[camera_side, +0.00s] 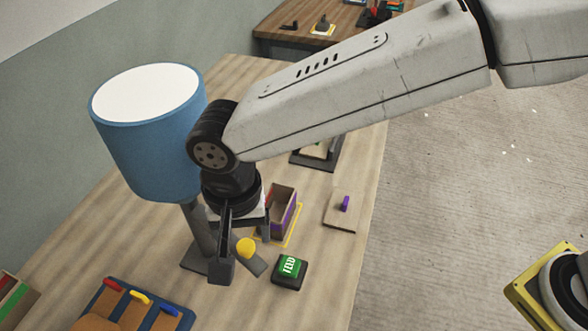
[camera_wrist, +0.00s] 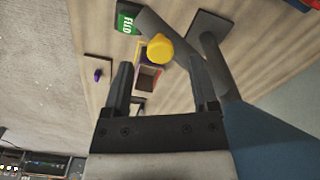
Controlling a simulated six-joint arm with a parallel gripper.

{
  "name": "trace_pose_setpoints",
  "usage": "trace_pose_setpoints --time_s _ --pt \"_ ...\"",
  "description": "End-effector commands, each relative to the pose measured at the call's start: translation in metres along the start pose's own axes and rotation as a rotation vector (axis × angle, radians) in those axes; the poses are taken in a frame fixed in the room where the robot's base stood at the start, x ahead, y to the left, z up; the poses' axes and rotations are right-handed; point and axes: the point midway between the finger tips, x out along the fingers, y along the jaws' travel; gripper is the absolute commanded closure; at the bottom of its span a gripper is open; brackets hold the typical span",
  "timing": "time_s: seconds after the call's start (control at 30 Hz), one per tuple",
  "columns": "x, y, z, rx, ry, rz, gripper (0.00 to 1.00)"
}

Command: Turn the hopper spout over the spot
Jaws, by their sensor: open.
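The hopper is a blue drum with a white top (camera_side: 148,95) on a grey post. Its grey spout (camera_side: 254,264) sticks out low down, with a yellow knob (camera_side: 246,248) on it. The wrist view shows the knob (camera_wrist: 159,49) and spout (camera_wrist: 152,22) too. A yellow outline on the table (camera_side: 289,243), probably the spot, surrounds an open box (camera_side: 283,212) with a purple side. The spout points beside the box, towards the green button. My gripper (camera_side: 243,253) is open, pointing down. The knob shows between its fingers (camera_wrist: 164,85) in both views; I see no grip on it.
A green button with white lettering on a dark base (camera_side: 289,272) stands near the spout. A board with a purple peg (camera_side: 342,211) lies right of the box. A blue tray with coloured handles (camera_side: 135,308) is at the front left. The hopper drum stands close beside my wrist.

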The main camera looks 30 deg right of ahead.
Motion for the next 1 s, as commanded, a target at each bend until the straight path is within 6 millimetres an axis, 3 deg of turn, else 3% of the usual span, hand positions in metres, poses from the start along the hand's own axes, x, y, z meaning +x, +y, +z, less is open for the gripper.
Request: trace_pose_setpoints --time_s 0.2,0.6,0.83,1.0 --pt "0.020 0.000 0.000 0.000 0.000 0.000 0.24" --pt "0.025 0.000 0.000 0.000 0.001 -0.001 0.24" --pt "0.025 0.000 0.000 0.000 0.001 -0.001 0.97" --pt "0.025 0.000 0.000 0.000 0.001 -0.001 1.00"
